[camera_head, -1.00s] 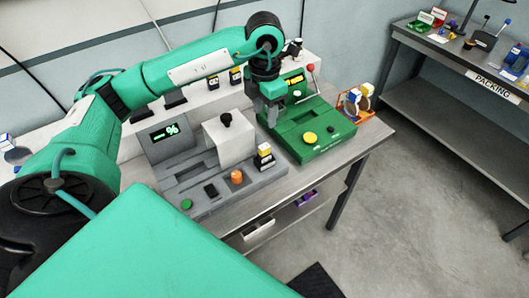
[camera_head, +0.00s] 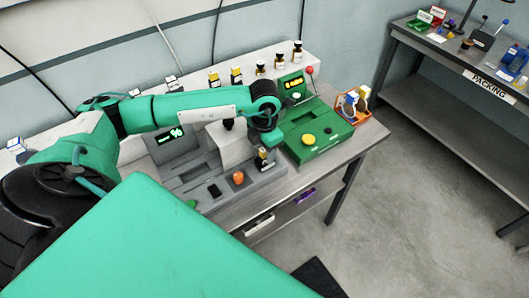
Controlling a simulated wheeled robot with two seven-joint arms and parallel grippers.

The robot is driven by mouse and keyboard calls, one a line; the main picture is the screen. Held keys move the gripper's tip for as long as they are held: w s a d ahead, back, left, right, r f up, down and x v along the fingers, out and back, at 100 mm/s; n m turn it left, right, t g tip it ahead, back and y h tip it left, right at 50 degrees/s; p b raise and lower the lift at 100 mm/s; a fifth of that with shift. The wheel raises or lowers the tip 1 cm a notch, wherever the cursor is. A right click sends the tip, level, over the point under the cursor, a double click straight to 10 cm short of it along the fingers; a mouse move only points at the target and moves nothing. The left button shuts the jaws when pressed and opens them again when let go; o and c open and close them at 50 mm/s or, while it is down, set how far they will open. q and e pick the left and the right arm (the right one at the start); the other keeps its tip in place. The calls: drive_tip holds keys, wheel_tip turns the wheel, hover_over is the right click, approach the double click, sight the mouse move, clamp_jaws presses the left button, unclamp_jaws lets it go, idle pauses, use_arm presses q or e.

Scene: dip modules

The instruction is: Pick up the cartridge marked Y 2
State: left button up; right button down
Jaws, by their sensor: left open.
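A small black cartridge with a white and yellow top (camera_head: 262,160) stands upright at the right end of the grey machine (camera_head: 215,187). Its marking is too small to read, so I cannot tell whether it is Y 2. My left gripper (camera_head: 266,148) is open and points down right at this cartridge's top. The arm hides part of the fingers, and I cannot tell whether they are around it or just above it. My right gripper is not in view.
A green machine (camera_head: 318,150) with a yellow button and a red-knobbed lever stands close on the right. An orange rack (camera_head: 351,112) with bottles is beyond it. A white block (camera_head: 228,148) rises from the grey machine. A packing table (camera_head: 450,45) is at the upper right.

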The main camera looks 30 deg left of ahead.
use_arm(q)
drive_tip(key=shift+f, duration=0.1)
clamp_jaws()
